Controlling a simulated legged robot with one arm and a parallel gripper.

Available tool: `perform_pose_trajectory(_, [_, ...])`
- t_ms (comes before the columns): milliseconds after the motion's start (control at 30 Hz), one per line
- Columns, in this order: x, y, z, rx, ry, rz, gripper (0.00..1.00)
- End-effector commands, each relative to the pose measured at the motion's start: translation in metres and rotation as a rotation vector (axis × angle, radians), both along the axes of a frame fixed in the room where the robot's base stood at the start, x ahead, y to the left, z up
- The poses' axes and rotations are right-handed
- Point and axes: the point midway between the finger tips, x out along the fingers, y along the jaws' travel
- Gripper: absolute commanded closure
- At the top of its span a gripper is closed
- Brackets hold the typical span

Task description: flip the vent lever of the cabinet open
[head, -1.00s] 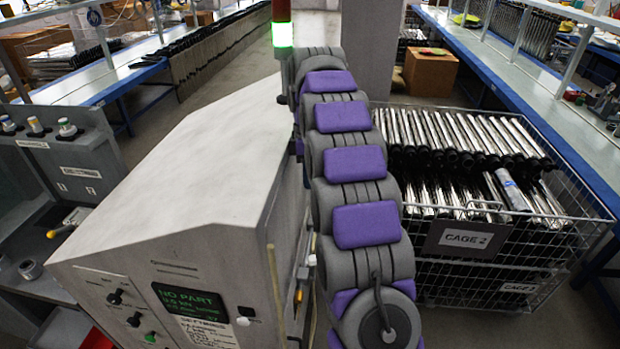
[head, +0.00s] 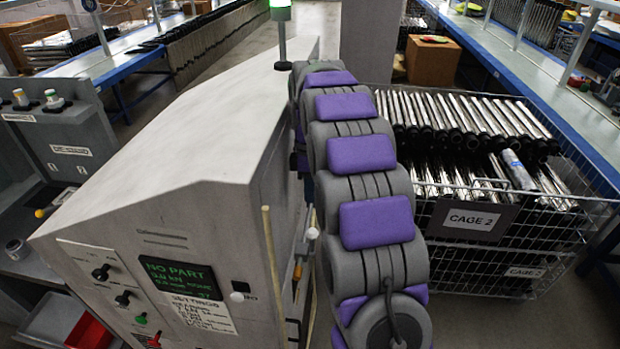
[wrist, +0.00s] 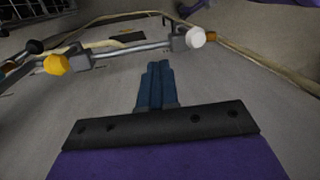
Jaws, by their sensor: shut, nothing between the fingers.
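The pale grey cabinet (head: 190,130) stands left of my arm, with a control panel on its front. In the wrist view, a metal lever with a white tip (wrist: 196,37) and one with a yellow-orange tip (wrist: 56,64) sit on pipes along the cabinet side. I cannot tell which is the vent lever. My gripper (wrist: 160,68) is shut and empty, its tips below and left of the white tip, apparently apart from it.
A wire cage (head: 470,220) full of metal tubes stands close on the right of my arm. Beige tubing (wrist: 265,62) runs around the levers. A black tip (wrist: 35,46) shows beyond the yellow-orange one.

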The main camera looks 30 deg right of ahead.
Motion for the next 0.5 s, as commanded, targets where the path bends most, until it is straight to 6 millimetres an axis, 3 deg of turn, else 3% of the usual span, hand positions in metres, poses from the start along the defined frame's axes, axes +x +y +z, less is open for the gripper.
perform_pose_trajectory(133, [-0.007, 0.002, -0.028, 0.000, 0.005, -0.001, 1.00])
perform_pose_trajectory(500, [-0.035, 0.015, -0.038, -0.001, 0.003, 0.000, 1.00])
